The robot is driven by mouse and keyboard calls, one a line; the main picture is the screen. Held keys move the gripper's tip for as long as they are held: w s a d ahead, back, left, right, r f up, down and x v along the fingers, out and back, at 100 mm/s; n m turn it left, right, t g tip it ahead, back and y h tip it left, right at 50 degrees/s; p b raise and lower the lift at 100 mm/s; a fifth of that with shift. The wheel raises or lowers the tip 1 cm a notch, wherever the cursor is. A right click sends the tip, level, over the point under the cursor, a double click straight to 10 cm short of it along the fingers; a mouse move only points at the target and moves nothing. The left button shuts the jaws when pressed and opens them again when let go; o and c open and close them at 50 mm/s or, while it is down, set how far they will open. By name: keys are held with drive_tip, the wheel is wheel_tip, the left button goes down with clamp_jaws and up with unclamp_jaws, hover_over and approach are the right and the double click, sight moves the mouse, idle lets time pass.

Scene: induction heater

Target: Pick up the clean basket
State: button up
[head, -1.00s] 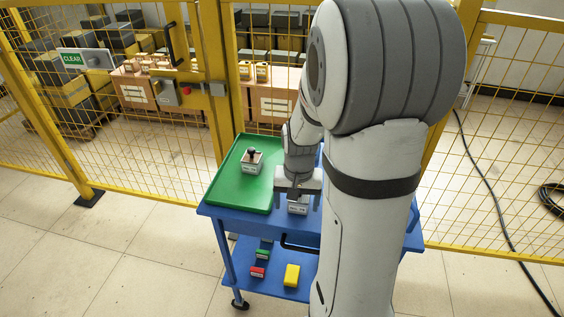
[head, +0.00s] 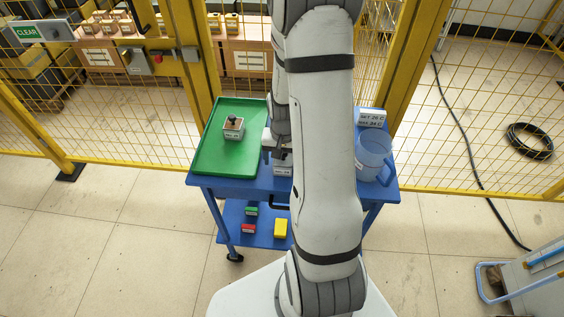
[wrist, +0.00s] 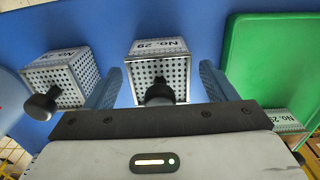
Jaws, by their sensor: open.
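A white perforated metal basket (wrist: 158,62) with a dark knob and a "No. 29" label stands on the blue cart top (wrist: 110,20), between my fingers in the wrist view. My gripper (wrist: 160,80) is open around it; finger contact is not clear. In the head view my gripper (head: 278,150) is over this basket (head: 283,170), partly hidden by my arm. A second similar basket (wrist: 62,78) stands to the left in the wrist view. A third basket (head: 233,127), with brownish contents and a dark knob, sits on the green tray (head: 205,160). I cannot tell their cleanness.
A blue jug (head: 373,158) and a temperature display (head: 370,118) stand on the cart's right side. Red, green and yellow blocks (head: 281,228) lie on the lower shelf. Yellow mesh fencing (head: 110,130) stands behind. A black cable coil (head: 530,140) lies at right.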

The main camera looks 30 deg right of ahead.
drive_tip(key=shift+f, duration=0.6)
drive_tip(key=shift+c, duration=0.4)
drive_tip(key=c, duration=1)
